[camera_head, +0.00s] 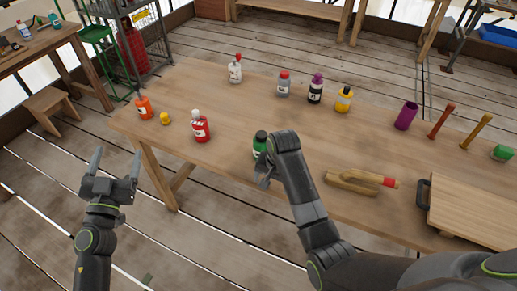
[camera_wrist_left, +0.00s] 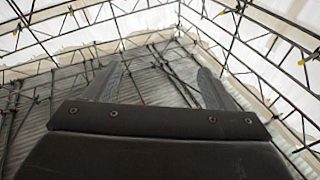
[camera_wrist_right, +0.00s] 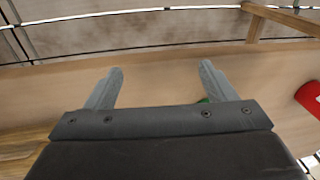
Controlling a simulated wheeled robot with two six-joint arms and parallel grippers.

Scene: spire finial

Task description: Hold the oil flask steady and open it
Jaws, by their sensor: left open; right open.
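Several small bottles stand upright on the wooden table (camera_head: 225,110); I cannot tell which is the oil flask. A green bottle with a dark cap (camera_head: 260,140) stands near the front edge, partly hidden by my right arm. My right gripper (camera_head: 263,178) is open beside it, mostly hidden by its own wrist; in the right wrist view nothing is between the fingers (camera_wrist_right: 158,85), and a sliver of green (camera_wrist_right: 204,100) shows by one. A red bottle (camera_head: 200,128) stands left of the green one. My left gripper (camera_head: 116,160) is open and empty, off the table's left end.
Orange (camera_head: 144,108), white (camera_head: 235,70), grey (camera_head: 283,84), purple-capped (camera_head: 316,88) and yellow (camera_head: 344,99) bottles stand around the table. A purple cup (camera_head: 406,116), a wooden tool (camera_head: 360,181) and a board (camera_head: 470,208) are at right. The table's middle is clear.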

